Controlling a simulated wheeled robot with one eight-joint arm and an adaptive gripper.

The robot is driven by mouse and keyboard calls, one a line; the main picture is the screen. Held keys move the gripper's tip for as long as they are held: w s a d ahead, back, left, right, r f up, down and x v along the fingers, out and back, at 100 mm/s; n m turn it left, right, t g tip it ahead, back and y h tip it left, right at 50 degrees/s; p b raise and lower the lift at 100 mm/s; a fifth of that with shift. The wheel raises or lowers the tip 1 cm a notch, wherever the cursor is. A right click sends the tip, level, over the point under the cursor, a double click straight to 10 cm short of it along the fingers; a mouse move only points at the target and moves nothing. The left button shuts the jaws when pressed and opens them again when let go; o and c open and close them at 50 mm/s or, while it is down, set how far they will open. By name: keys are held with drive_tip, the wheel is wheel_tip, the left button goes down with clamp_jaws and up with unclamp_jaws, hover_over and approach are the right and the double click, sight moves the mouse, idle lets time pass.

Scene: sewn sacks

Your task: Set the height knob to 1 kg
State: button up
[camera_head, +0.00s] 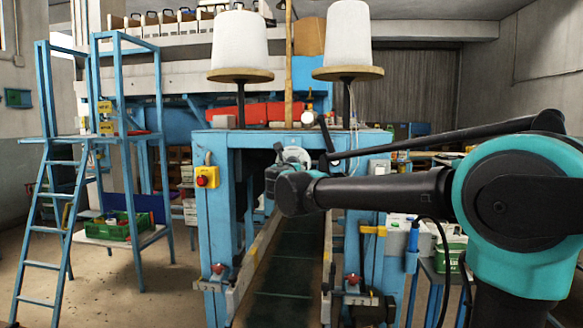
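A blue sewing machine frame (222,150) stands ahead, carrying two large white thread cones (239,42) on round wooden discs. A pale round dial-like part (297,156) shows in the frame's opening, partly hidden behind my arm's end. It may be the height knob; no 1 kg mark or scale is readable. My arm reaches in from the right. My gripper (277,176) is dark and small, just left of and below the pale round part. I cannot tell whether it touches that part, or whether its fingers are open or shut.
A conveyor (284,266) with metal side rails runs through the frame. A yellow box with a red button (206,177) is on its left post. A blue ladder platform (60,190) holds a green crate (118,226). Bare floor lies between the ladder and frame.

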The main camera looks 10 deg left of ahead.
drive_tip(key=shift+c, duration=0.6)
drive_tip(key=c, duration=1)
drive_tip(key=shift+c, duration=0.2)
drive_tip(key=shift+m, duration=0.5)
drive_tip(key=shift+m+h, duration=0.5)
drive_tip(key=shift+m, duration=15.1)
